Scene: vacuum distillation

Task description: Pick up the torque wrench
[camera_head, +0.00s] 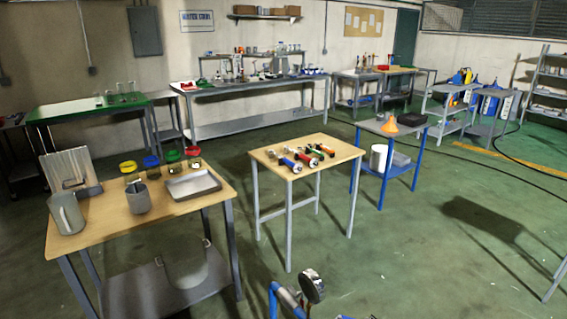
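Several short tools with coloured handles lie side by side on a small wooden-topped table (318,139) in the middle of the room. One at the left of the row has a blue and red handle (290,164). Others beside it have red and black handles, such as the red-handled tool (325,149) at the right end. They are too small for me to tell which one is the torque wrench. Neither of my grippers is in view.
A wooden table (95,239) at left holds a jug (66,211), a mug (137,197), a metal tray (192,186) and several coloured-lid jars. A blue-legged table (364,129) with an orange funnel (390,125) stands right. A gauge (312,285) on blue piping is at bottom.

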